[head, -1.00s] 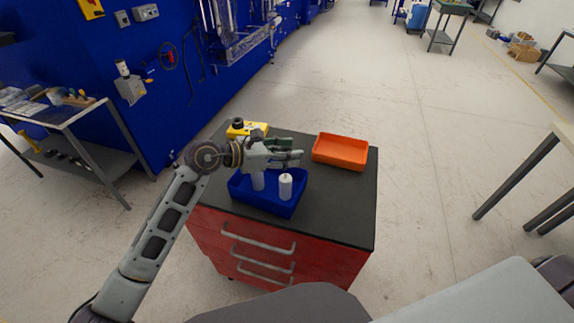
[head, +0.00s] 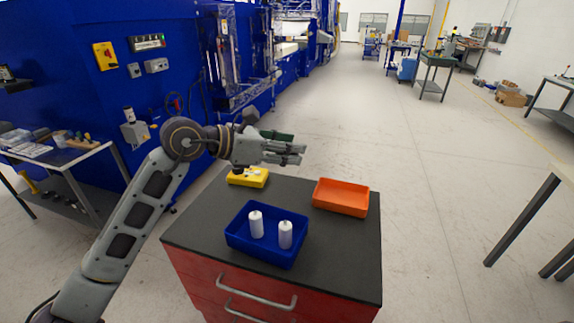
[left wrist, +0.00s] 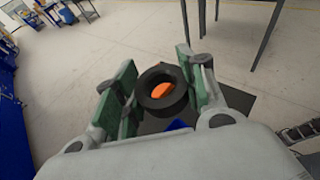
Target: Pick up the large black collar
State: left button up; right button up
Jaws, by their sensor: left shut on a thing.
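The large black collar (left wrist: 160,108) is a thick dark ring held between the green-padded fingers of my left gripper (left wrist: 158,68) in the left wrist view. The hole of the ring faces the wrist camera, and orange shows through it. In the head view my left gripper (head: 290,149) is raised above the back of the cart, with its fingers pointing right. The collar cannot be made out there, behind or between the fingers. My right gripper is not in view.
The red cart's dark top (head: 340,245) carries a blue bin (head: 238,243) with two white bottles (head: 256,224), an orange tray (head: 341,197) and a yellow block (head: 250,178) at the back left. The cart top's front right is clear. A side table (head: 60,155) stands left.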

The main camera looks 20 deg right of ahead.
pick_arm(q)
jog(key=shift+r, duration=2.2)
